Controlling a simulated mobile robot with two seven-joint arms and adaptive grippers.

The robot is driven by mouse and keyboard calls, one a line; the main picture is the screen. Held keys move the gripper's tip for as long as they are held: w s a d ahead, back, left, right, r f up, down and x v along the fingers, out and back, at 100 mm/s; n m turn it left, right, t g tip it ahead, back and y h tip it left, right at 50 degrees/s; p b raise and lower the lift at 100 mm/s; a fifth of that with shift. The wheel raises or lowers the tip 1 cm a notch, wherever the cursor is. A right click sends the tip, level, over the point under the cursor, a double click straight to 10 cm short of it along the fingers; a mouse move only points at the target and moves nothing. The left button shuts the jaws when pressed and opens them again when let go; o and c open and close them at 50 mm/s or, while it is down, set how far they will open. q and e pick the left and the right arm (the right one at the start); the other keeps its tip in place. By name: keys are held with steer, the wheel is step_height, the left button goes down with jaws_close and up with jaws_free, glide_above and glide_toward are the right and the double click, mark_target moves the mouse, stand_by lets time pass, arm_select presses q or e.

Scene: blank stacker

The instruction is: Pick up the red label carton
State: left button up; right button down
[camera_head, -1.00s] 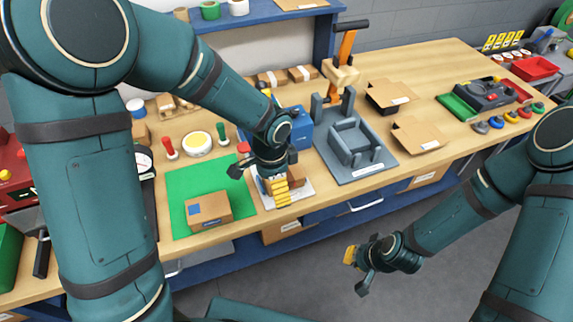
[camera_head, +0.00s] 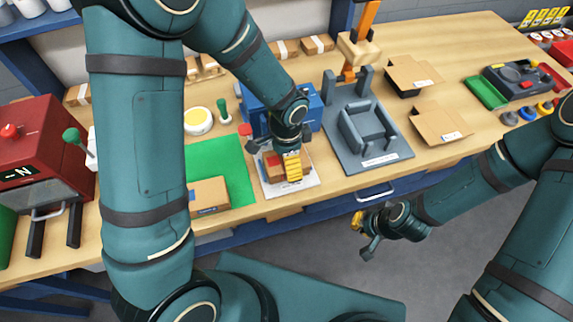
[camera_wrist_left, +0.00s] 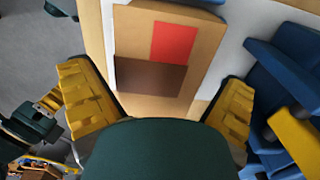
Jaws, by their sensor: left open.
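The red label carton (camera_wrist_left: 135,35) is a brown box with a red square and a dark brown band on its face, large in the left wrist view. In the head view the carton (camera_head: 305,163) sits on a white sheet (camera_head: 268,192) and is partly hidden by my left gripper (camera_head: 288,167). That gripper is open above the carton. In the left wrist view its yellow fingers (camera_wrist_left: 160,105) stand apart on either side of the carton's near end. My right gripper (camera_head: 364,234) hangs in front of the bench, empty, its fingers apart.
A second carton (camera_head: 208,193) lies on the green mat (camera_head: 233,160) to the left. A blue block-like device (camera_head: 255,98) stands close behind the left gripper. A grey fixture (camera_head: 366,130) is to the right, with open cartons (camera_head: 440,122) beyond. The red press (camera_head: 40,140) is far left.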

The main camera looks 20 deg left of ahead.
arm_select(q)
steer(key=shift+f, duration=0.45)
steer(key=c, duration=1.1)
steer(key=shift+o, duration=0.2)
steer(key=shift+r, duration=0.1)
